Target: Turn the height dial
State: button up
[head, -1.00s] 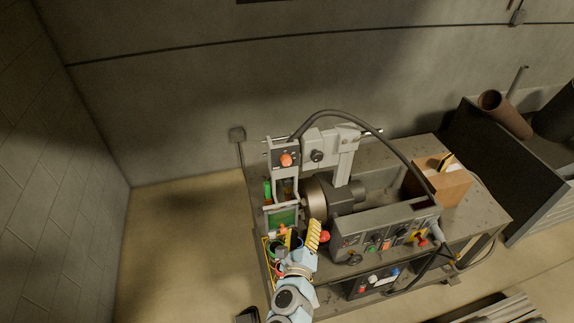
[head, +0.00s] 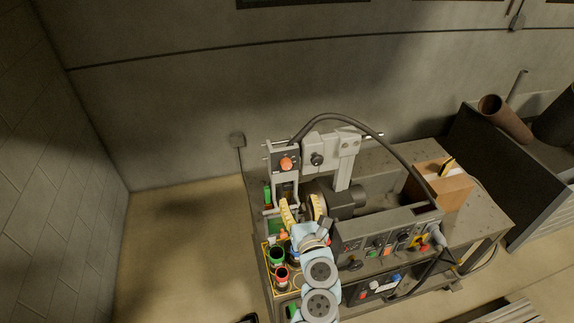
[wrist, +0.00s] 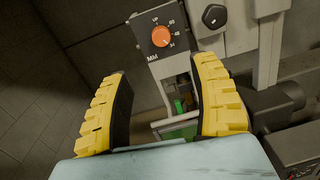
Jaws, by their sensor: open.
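The height dial is an orange knob (head: 286,163) on a dark plate at the top of the grey upright frame. In the wrist view the orange knob (wrist: 161,37) sits on a plate marked "UP", numbers and "MM", above and between the fingers. My gripper (head: 302,204) is open and empty, its yellow fingers pointing up below the dial in the head view. In the wrist view my gripper (wrist: 164,72) shows both yellow fingers spread wide, apart from the knob. Nothing hides the knob.
A black knob (wrist: 214,17) sits right of the dial. A control panel (head: 388,238) with buttons and a cardboard box (head: 440,190) stand to the right on the bench. A yellow tray (head: 272,284) with coloured cups is below left. A black hose arches over the machine.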

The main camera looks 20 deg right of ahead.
jog(key=p, duration=0.1)
send_near(287, 166)
jog(key=w, duration=0.3)
jog(key=shift+w+d, duration=0.25)
jog(key=shift+w, duration=0.8)
jog(key=shift+w+d, duration=0.2)
jog(key=shift+w, duration=0.85)
jog(key=shift+w+d, duration=0.25)
jog(key=shift+w, duration=0.8)
jog(key=shift+w+d, duration=0.15)
jog(key=shift+w, duration=0.25)
grip_shut()
